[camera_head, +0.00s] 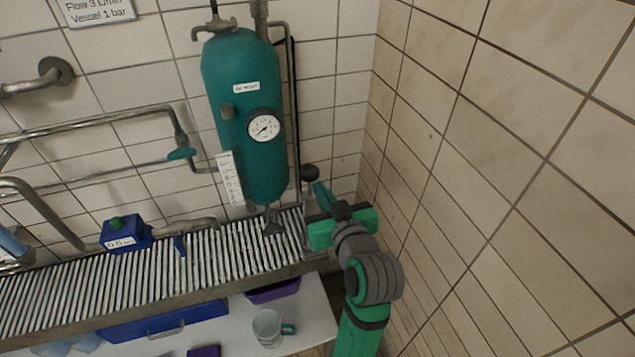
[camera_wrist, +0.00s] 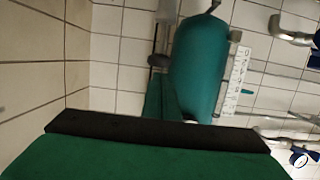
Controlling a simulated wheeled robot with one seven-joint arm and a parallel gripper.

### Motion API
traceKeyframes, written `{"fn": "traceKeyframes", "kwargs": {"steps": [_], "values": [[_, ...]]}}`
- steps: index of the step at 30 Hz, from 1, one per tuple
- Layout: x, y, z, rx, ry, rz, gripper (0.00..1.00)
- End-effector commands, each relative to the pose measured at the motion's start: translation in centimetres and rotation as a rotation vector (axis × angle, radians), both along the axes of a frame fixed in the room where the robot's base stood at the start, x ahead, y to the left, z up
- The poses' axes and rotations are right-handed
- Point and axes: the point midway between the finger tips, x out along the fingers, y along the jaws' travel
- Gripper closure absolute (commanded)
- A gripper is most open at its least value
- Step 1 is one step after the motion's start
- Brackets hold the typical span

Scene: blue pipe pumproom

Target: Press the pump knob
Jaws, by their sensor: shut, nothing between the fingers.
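In the wrist view a dark rounded part (camera_wrist: 159,60) shows left of the vessel (camera_wrist: 197,65), probably the same knob. A blue box (camera_head: 126,235) with a small green button (camera_head: 117,223) sits far left on the slatted shelf. No label shows which of the two is the pump knob.
The slatted shelf (camera_head: 215,252) runs along the tiled back wall. Metal pipes (camera_head: 90,128) and a teal-handled valve (camera_head: 181,154) are at left. A tiled side wall (camera_head: 500,180) stands close right of my arm. Below are a glass mug (camera_head: 267,326) and a purple tray (camera_head: 272,291).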

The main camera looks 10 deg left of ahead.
Motion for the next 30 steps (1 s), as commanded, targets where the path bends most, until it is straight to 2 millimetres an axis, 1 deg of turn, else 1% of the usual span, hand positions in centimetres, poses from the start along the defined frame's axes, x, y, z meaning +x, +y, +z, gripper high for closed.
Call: {"fn": "traceKeyframes", "kwargs": {"steps": [3,7,30], "values": [[-1.1,-0.7,0.3,0.001,-0.001,-0.003,1.0],[-1.7,-1.1,0.5,0.0,-0.002,-0.006,1.0],[-1.8,-1.1,0.6,0.001,-0.002,-0.004,1.0]]}}
